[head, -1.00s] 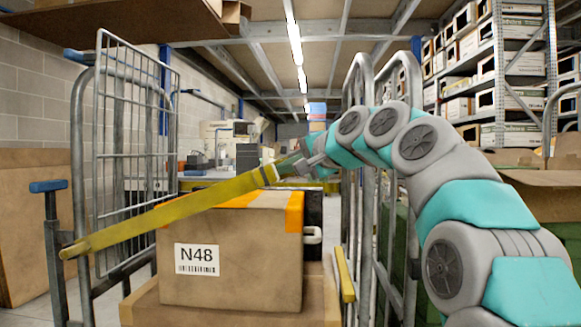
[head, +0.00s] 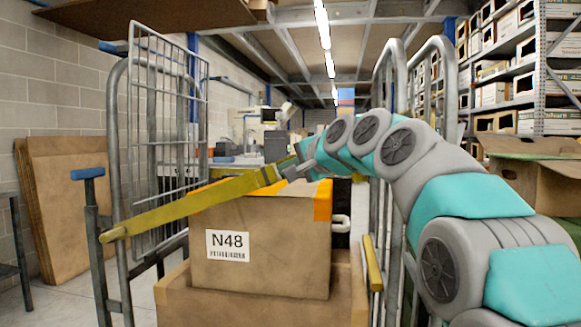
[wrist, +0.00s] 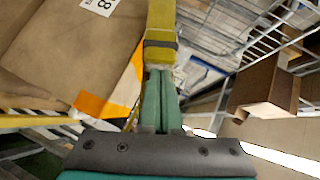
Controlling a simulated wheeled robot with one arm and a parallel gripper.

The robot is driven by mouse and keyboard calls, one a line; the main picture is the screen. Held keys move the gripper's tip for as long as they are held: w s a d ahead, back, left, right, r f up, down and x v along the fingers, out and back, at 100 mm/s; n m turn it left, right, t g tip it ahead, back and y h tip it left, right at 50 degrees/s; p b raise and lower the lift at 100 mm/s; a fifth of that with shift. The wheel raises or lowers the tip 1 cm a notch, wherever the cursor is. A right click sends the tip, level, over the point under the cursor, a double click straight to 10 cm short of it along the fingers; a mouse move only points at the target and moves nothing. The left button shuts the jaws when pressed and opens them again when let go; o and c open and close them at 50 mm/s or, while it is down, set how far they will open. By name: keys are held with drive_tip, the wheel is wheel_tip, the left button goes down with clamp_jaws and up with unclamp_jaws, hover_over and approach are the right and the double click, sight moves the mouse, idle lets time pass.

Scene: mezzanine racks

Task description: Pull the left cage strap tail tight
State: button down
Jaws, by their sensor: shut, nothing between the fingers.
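The left strap tail (head: 190,205) is a flat yellow band. It runs from the left side of the roll cage (head: 118,170) up and right across the front of the N48 box, ending at my gripper (head: 288,172). In the wrist view my gripper's green fingers (wrist: 158,100) are shut together with nothing between them. The strap (wrist: 160,25), with a dark band near its end, lies just beyond the fingertips. I cannot tell whether they touch. A second yellow strap (head: 373,263) hangs at the cage's right side.
The N48 box (head: 260,265) with orange tape stands on a larger carton (head: 190,303) in the cage. Flat cardboard (head: 65,215) leans on the left wall. An open carton (head: 540,185) and racks (head: 540,60) are at right. Floor shows at left.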

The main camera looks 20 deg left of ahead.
drive_tip(key=shift+s+a+f, duration=0.15)
drive_tip(key=shift+a, duration=0.05)
drive_tip(key=s+d+r, duration=0.2)
drive_tip(key=d, duration=0.4)
drive_tip(key=s+d+r, duration=0.2)
drive_tip(key=d, duration=0.4)
drive_tip(key=shift+r, duration=0.15)
